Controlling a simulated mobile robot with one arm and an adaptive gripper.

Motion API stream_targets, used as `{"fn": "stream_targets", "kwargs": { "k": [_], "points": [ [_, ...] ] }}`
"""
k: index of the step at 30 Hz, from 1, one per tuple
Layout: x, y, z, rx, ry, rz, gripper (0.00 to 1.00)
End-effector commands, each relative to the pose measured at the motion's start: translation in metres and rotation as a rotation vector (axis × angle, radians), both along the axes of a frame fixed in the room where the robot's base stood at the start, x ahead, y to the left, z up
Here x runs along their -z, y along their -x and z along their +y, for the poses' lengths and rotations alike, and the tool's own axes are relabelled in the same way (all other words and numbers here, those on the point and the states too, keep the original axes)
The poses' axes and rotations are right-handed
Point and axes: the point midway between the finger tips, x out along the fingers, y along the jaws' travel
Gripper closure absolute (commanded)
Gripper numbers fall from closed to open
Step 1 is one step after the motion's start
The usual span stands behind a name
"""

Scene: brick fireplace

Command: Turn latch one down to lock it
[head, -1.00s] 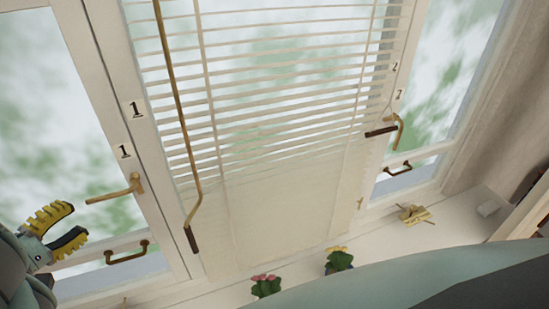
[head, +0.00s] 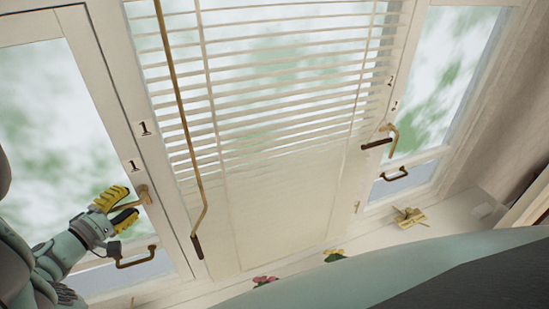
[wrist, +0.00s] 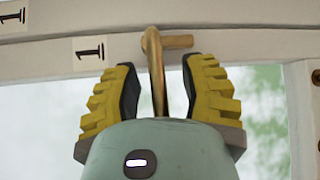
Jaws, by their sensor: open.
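Latch one (head: 145,194) is a brass lever on the frame of the left window, below two labels reading "1" (head: 134,166). Its lever points left, roughly level, with its outer part between my fingers. My gripper (head: 124,206) is open around the lever, one yellow ribbed finger above it and one below. In the wrist view the brass lever (wrist: 156,70) runs between the two open fingers of my gripper (wrist: 161,66). A gap shows on both sides, wider on the right. The lever's end is hidden behind my gripper's body.
A dark bronze pull handle (head: 136,258) sits just below my gripper. A long brass rod (head: 180,110) hangs before the blinds (head: 270,110). Another latch (head: 378,143) is on the right window. Flowers (head: 334,255) and a brass item (head: 409,217) are on the sill.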

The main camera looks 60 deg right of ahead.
Motion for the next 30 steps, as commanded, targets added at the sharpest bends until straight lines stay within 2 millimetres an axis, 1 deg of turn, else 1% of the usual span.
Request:
{"fn": "stream_targets", "kwargs": {
  "k": [8,9,22,30],
  "points": [
    [0.0001,0.0004,-0.0017,0.003,-0.001,0.000,0.58],
    [0.0001,0.0004,-0.0016,0.003,-0.001,0.000,0.56],
    [0.0000,0.0000,-0.0008,0.002,-0.001,-0.001,1.00],
    [-0.0001,-0.0002,-0.0004,0.001,-0.001,-0.001,1.00]
  ]
}}
